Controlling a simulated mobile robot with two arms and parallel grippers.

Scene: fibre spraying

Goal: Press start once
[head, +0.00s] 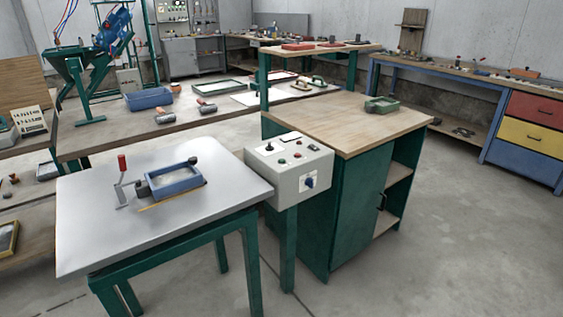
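A light grey control box (272,184) stands on a green post between the metal-topped table and the wooden-topped cabinet. The labels are too small to read, so I cannot tell which control is start. Neither of my grippers is in view, and nothing touches the box.
A metal-topped table (100,215) left of the box holds a blue tray (176,182) and a red-handled crank (122,165). A green cabinet (345,215) with a wooden top stands right of and behind the box. Open concrete floor (460,250) lies at the right.

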